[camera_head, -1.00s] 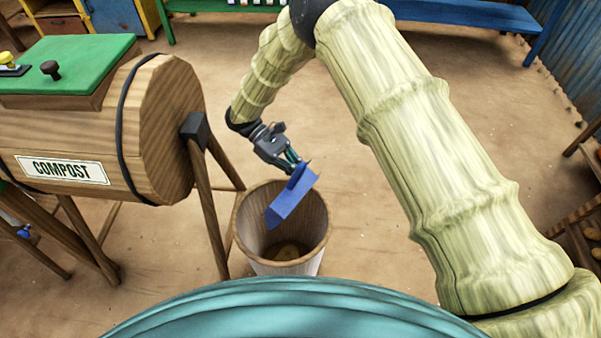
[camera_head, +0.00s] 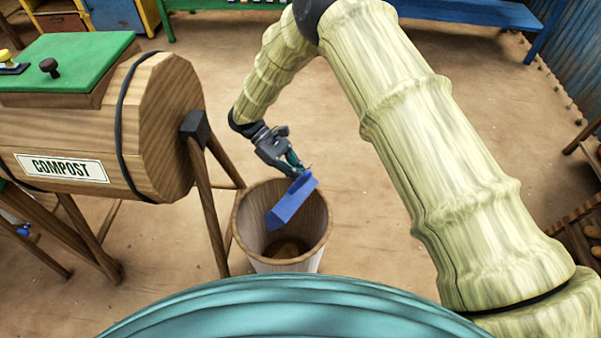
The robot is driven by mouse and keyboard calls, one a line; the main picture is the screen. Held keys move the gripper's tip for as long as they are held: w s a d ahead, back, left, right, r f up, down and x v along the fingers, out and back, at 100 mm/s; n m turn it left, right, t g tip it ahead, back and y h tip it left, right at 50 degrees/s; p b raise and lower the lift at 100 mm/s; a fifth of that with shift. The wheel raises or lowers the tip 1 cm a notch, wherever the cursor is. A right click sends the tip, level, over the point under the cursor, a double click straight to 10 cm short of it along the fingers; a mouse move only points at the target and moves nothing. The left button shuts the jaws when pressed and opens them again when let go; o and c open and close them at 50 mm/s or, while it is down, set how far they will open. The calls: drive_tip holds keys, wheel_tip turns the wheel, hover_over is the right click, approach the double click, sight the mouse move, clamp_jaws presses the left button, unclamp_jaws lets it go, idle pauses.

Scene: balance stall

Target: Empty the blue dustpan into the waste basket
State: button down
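The blue dustpan (camera_head: 291,201) hangs tilted, its lower end pointing down and left, over the open mouth of the waste basket (camera_head: 284,266). My gripper (camera_head: 296,168) is above the basket's far rim, with its fingers at the dustpan's upper end. It appears shut on the dustpan's handle, which is mostly hidden by the fingers. The wooden waste basket stands upright on the floor. A brownish patch (camera_head: 287,248) shows at its bottom; I cannot tell whether it is waste or the basket floor.
A wooden compost drum (camera_head: 160,130) with a green lid (camera_head: 70,60) stands on legs close left of the basket. A blue bench (camera_head: 470,15) is at the back. Wooden shelving (camera_head: 580,225) is at the right edge. The floor behind the basket is clear.

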wheel_tip(320, 180, up, 3)
drive_tip(key=t+y+p, duration=0.1)
drive_tip(key=y+p, duration=0.1)
drive_tip(key=p, duration=0.2)
drive_tip(key=shift+r+y+p, duration=0.1)
drive_tip(key=shift+y+p, duration=0.2)
wheel_tip(320, 180, up, 2)
drive_tip(key=t+y+p, duration=0.1)
drive_tip(key=p, duration=0.1)
drive_tip(key=t+y+p, duration=0.1)
drive_tip(key=y+p, duration=0.1)
drive_tip(key=shift+r, duration=0.25)
wheel_tip(320, 180, up, 2)
drive_tip(key=t+y+p, duration=0.1)
drive_tip(key=y, duration=0.1)
drive_tip(key=shift+t+y+p, duration=0.35)
drive_tip(key=shift+t+y, duration=0.05)
drive_tip(key=shift+r+t+y, duration=0.6)
drive_tip(key=shift+r+y, duration=0.25)
drive_tip(key=shift+y, duration=0.25)
drive_tip(key=d+m, duration=1.1)
drive_tip(key=d, duration=1.1)
drive_tip(key=shift+s+d+r+m, duration=0.25)
drive_tip(key=shift+d+m, duration=0.1)
drive_tip(key=shift+m, duration=0.05)
drive_tip(key=shift+f, duration=0.1)
